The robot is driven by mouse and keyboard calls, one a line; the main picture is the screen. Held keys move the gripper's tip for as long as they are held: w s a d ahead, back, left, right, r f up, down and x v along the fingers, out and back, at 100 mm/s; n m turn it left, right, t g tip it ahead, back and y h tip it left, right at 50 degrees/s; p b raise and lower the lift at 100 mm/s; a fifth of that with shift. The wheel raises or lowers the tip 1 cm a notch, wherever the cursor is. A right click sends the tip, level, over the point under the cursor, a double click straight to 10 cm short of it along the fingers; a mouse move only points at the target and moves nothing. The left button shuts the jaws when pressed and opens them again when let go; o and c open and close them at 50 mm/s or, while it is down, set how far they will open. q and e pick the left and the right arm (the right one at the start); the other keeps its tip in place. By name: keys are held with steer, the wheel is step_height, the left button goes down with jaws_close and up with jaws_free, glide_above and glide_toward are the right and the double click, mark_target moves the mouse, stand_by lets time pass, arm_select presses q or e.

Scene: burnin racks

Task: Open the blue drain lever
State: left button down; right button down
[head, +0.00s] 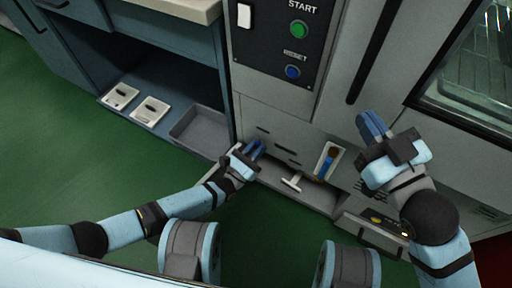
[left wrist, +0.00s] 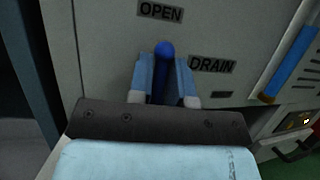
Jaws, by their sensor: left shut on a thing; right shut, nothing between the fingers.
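The blue drain lever (left wrist: 163,50) shows its round knob between my left gripper's fingers in the left wrist view. The knob is just below the OPEN label (left wrist: 160,12) and left of the DRAIN label (left wrist: 211,65). My left gripper (head: 254,148) is shut on the lever at the lower left of the grey machine front; it also shows in the left wrist view (left wrist: 165,80). The lever's lower part is hidden by the gripper. My right gripper (head: 372,127) is shut and empty in front of the machine, further right.
A white T-shaped handle (head: 292,181) and a slot with a blue piece (head: 327,163) lie right of the lever. START and RESET buttons (head: 293,71) are above. A blue-grey cabinet (head: 182,72) stands left. Green floor (head: 80,160) is clear.

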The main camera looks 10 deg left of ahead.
stand_by(0.4)
arm_select(q)
steer(key=c, duration=1.2)
jaws_free()
steer(key=shift+o, duration=0.2)
